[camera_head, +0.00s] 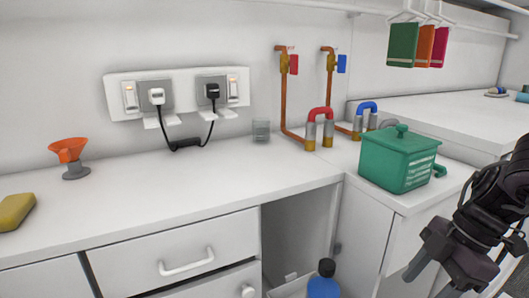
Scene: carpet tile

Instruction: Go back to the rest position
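My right arm (490,205) comes in at the right edge, in front of the counter's right end. My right gripper (430,280) points down at the lower right, with its fingers apart and nothing seen between them. The lower part of it is cut by the frame's bottom edge. My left arm and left gripper are not in view.
A green lidded box (398,162) stands on the counter (190,190) just left of my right arm. An orange funnel (68,152), yellow sponge (14,211) and small glass (261,131) are further left. Drawers (150,250) and a blue bottle (323,285) are below.

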